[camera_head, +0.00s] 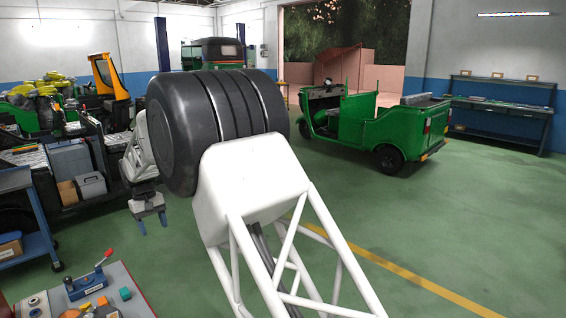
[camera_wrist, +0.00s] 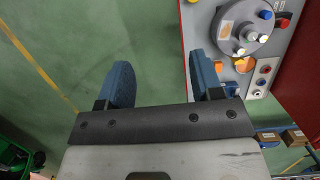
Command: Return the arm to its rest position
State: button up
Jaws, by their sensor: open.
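My gripper (camera_head: 152,226) hangs at the left of my arm in the head view, pointing down, in the air beyond a workbench. In the wrist view my gripper (camera_wrist: 163,85) shows two blue fingers set wide apart with nothing between them. Green floor lies under the left finger. The right finger overlaps the edge of a grey panel (camera_wrist: 222,75). My large black and white arm links fill the middle of the head view and hide part of the room.
A workbench (camera_head: 130,296) with a red-handled blue device (camera_head: 88,284) stands at lower left. A blue cart (camera_head: 38,222) and shelves are at the left. A green rickshaw (camera_head: 372,130) stands behind at right, with a blue bench (camera_head: 500,112) by the wall. The right floor is clear.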

jog(key=s+d+r+m+t+y, duration=0.1)
jog(key=s+d+r, duration=0.35)
jog(key=d, duration=0.85)
jog(key=s+d+r+m, duration=0.2)
jog(key=s+d+r, duration=0.3)
jog(key=d, duration=0.7)
jog(key=s+d+r+m+t+y, duration=0.1)
jog(key=s+d+r, duration=0.4)
jog(key=d, duration=0.8)
jog(key=s+d+r+m+t, duration=0.1)
jog(key=s+d+m, duration=0.2)
jog(key=s+d, duration=1.1)
jog(key=s+d+f+m, duration=0.1)
jog(key=s+d+f, duration=0.2)
jog(key=s, duration=0.5)
jog(key=s+d+f+m+t, duration=0.1)
jog(key=s+d+f, duration=0.2)
jog(key=s, duration=0.5)
jog(key=shift+d, duration=0.9)
jog(key=shift+w+r, duration=0.1)
